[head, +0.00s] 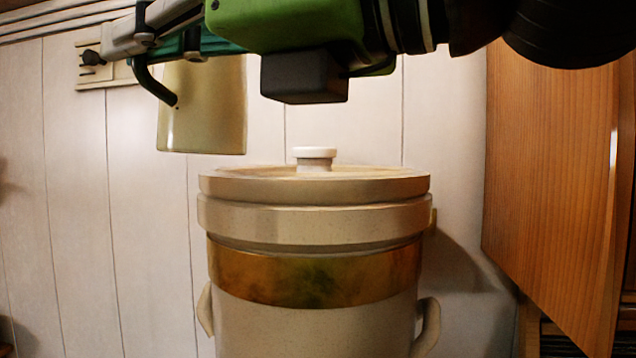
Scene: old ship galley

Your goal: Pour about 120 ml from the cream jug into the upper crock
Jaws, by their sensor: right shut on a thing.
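The crock (312,328) is a beige stoneware vessel with a brass-coloured band and side lugs, standing at the middle of the head view. A lid (250,187) with a white knob (315,158) appears to sit on its top. The cream jug (205,112) is a pale, yellowish vessel with a dark handle. It hangs roughly upright, above and to the left of the crock, apart from it. My right gripper (145,35) reaches in from the right along the top and is shut on the jug. The jug's top and contents are hidden. My left gripper is not in view.
A wooden cabinet door (555,170) stands at the right, close to the crock. A pale panelled wall (60,220) is behind. The space left of the crock looks clear.

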